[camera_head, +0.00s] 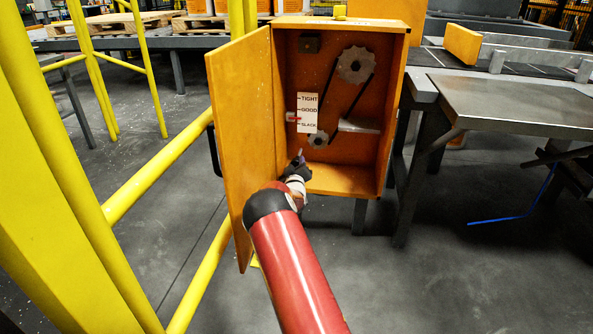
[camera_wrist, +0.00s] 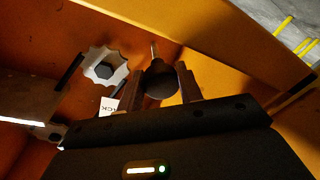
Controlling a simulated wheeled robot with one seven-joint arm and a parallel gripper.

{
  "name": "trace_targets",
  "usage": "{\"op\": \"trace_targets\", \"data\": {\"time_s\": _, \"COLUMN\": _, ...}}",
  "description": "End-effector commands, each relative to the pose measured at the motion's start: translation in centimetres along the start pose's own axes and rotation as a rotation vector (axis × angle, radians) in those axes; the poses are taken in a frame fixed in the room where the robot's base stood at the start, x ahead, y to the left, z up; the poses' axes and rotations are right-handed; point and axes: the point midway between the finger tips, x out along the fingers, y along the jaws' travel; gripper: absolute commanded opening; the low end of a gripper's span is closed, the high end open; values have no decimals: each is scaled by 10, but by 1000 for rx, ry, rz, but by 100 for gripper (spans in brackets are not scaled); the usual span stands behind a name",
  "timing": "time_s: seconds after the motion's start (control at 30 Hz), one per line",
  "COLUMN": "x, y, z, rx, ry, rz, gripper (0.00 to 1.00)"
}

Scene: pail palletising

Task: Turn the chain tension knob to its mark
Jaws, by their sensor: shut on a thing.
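The orange chain box (camera_head: 340,180) stands with its door (camera_head: 240,130) swung open to the left. Inside, a white card (camera_head: 308,103) reads TIGHT, GOOD and SLACK from top to bottom. A small red pointer (camera_head: 293,117) at its left edge sits about between GOOD and SLACK. My gripper (camera_head: 299,162) reaches into the lower left of the box. In the wrist view the black tension knob (camera_wrist: 160,80) sits between the fingers of my gripper (camera_wrist: 157,88), which is shut on it. The knob is hidden in the head view.
Inside the box are a large sprocket (camera_head: 356,64), a small sprocket (camera_head: 318,140), a dark chain and a grey bracket (camera_head: 358,126). Yellow rails (camera_head: 165,165) run close on the left. A grey metal table (camera_head: 510,105) stands to the right.

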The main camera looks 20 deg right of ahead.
Motion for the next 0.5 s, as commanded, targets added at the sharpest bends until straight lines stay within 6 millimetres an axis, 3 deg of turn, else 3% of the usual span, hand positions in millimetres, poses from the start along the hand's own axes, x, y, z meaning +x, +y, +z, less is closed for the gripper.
{"op": "trace_targets", "data": {"time_s": 0.5, "x": 0, "y": -5, "z": 4, "rx": 458, "ry": 45, "rz": 40, "gripper": 13}}
